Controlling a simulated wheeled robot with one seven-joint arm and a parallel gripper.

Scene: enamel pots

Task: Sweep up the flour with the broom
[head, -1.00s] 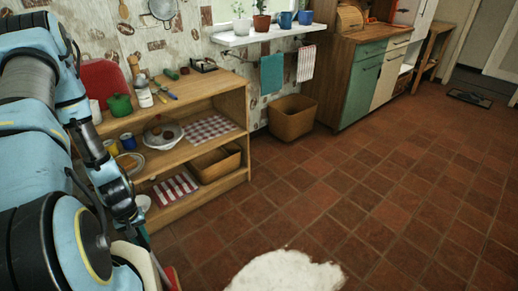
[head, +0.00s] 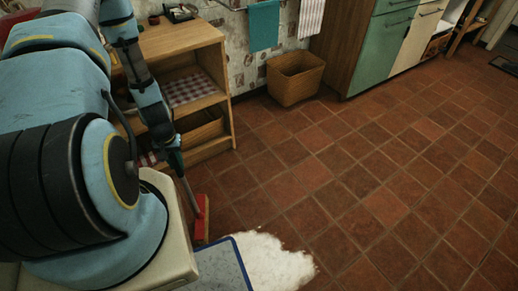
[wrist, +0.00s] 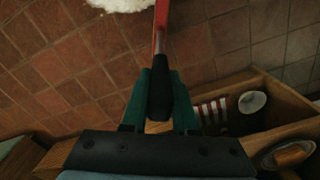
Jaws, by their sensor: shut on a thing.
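The white flour (head: 270,262) lies in a patch on the tiled floor at the bottom of the head view; part of it shows at the top of the wrist view (wrist: 122,4). My gripper (wrist: 158,100) is shut on the dark handle of the broom (wrist: 160,45). The broom's red head (head: 201,217) is low near the floor, just left of the flour, with a visible gap between them in the head view. My gripper also shows in the head view (head: 174,160), partly hidden by my arm. The broom's bristles are mostly hidden.
A blue-edged flat panel (head: 222,266) overlaps the flour's left edge in the picture. A wooden shelf unit (head: 215,45) stands close behind my gripper. A wicker basket (head: 295,80) sits by the wall. The tiled floor (head: 400,190) to the right is clear.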

